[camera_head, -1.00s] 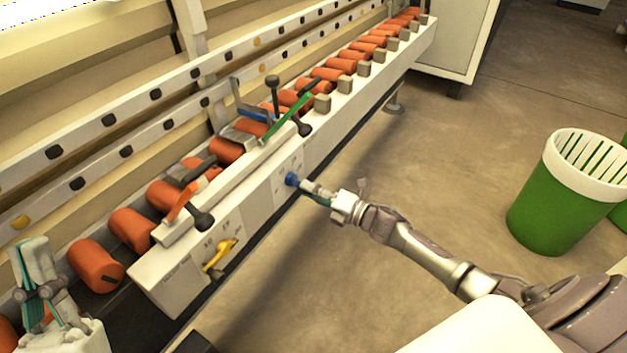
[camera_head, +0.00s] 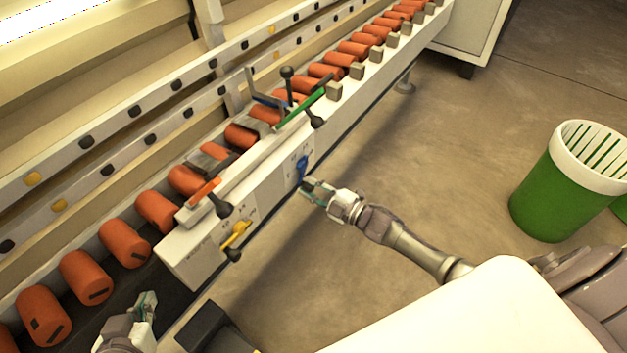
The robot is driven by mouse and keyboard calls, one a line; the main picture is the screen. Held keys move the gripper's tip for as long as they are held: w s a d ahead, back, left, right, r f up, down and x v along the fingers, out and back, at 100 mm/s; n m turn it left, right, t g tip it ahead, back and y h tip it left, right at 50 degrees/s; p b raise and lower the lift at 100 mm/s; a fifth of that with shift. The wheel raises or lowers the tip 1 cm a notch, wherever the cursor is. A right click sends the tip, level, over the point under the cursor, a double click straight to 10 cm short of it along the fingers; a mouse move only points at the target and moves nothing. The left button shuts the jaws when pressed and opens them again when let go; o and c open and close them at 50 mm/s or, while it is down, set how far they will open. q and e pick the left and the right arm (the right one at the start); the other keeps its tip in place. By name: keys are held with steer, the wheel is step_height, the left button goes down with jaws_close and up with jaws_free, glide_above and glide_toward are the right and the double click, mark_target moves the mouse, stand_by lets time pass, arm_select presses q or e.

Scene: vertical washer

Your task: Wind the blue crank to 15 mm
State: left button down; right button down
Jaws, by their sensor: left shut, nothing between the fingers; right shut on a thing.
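The blue crank (camera_head: 302,168) is on the front panel of the white control box (camera_head: 272,188), beside small printed markings too small to read. Its blue arm hangs down from the hub. My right gripper (camera_head: 309,187) is shut on the crank's handle at the lower end, and its fingers hide most of the handle. My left gripper (camera_head: 146,306) is shut and empty at the lower left, below the orange rollers and apart from the box.
A yellow crank (camera_head: 236,234) sits lower left on the same box. Orange (camera_head: 204,192) and green (camera_head: 301,108) levers with dark knobs are above. Orange rollers (camera_head: 83,277) line the conveyor. A green bin (camera_head: 552,203) stands right on open floor.

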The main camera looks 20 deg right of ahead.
arm_select(q)
steer(key=s+a+f+g+y+p, duration=0.1)
steer(key=s+a+f+g, duration=0.1)
steer(key=s, duration=0.3)
steer(key=shift+f+g, duration=0.8)
steer(key=shift+f, duration=0.05)
arm_select(e)
steer(key=shift+s+a+r+m, duration=0.15)
steer(key=shift+a+m, duration=0.1)
steer(key=shift+m, duration=0.3)
steer(key=shift+s+a+f+m, duration=0.1)
steer(key=shift+s+a+m, duration=0.1)
steer(key=shift+m, duration=0.35)
arm_select(q)
steer(key=shift+s, duration=0.1)
steer(key=shift+d, duration=0.1)
arm_select(e)
steer(key=c, duration=0.9)
jaws_free()
steer(key=shift+w+r, duration=0.1)
steer(key=shift+c, duration=0.2)
steer(key=shift+d, duration=0.1)
steer(key=v, duration=1.2)
